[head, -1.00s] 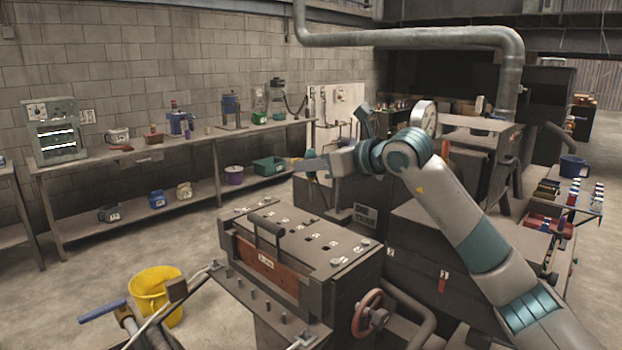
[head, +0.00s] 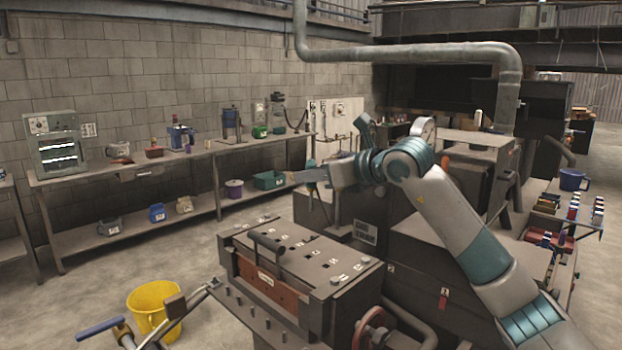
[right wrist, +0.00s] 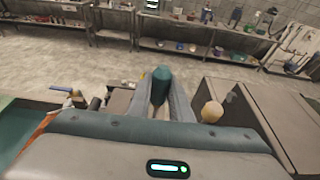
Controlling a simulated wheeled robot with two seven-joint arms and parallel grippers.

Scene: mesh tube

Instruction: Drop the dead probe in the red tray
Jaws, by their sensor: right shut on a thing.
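My right gripper (head: 305,176) reaches in from the right in the head view, above and behind the dark machine. In the right wrist view, its two grey fingers (right wrist: 163,105) are shut on a dark teal, cylinder-like thing (right wrist: 161,82), which I take for the probe. Its far end is hard to make out. A small red container (head: 154,152) stands on the back bench, and red bins (head: 545,239) sit on the rack at right. I cannot tell which of these is the red tray. My left gripper is not in view.
The dark machine (head: 300,262) with a red handwheel (head: 372,333) stands in front. A yellow bucket (head: 160,303) stands on the floor at left. The long bench (head: 205,148) along the wall holds several items.

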